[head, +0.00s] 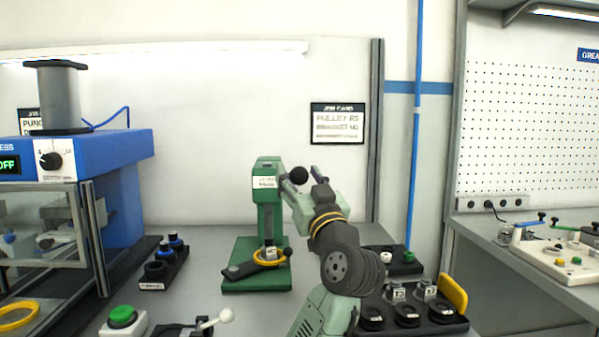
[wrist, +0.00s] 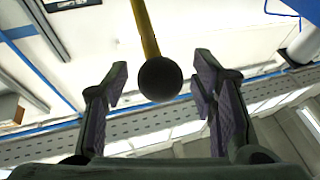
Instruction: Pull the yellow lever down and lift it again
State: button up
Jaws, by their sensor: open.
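The yellow lever (wrist: 147,32) with its black ball knob (wrist: 160,80) shows in the wrist view. My gripper (wrist: 160,77) is open, with one finger on each side of the knob and a gap on both sides. In the head view the black knob (head: 299,175) sits beside the top of the green arbor press (head: 268,168). My arm comes up from the lower right and its end is close to the knob. The yellow shaft is not clear in the head view.
A yellow ring (head: 283,258) lies on the press's green base. A blue machine (head: 120,165) stands at the left, with a green button (head: 122,316) in front. Trays of dark parts (head: 407,315) lie right of my arm. A job card (head: 337,123) hangs behind.

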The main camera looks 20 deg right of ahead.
jog(key=shift+w, duration=0.15)
grip_shut()
dwell(0.7)
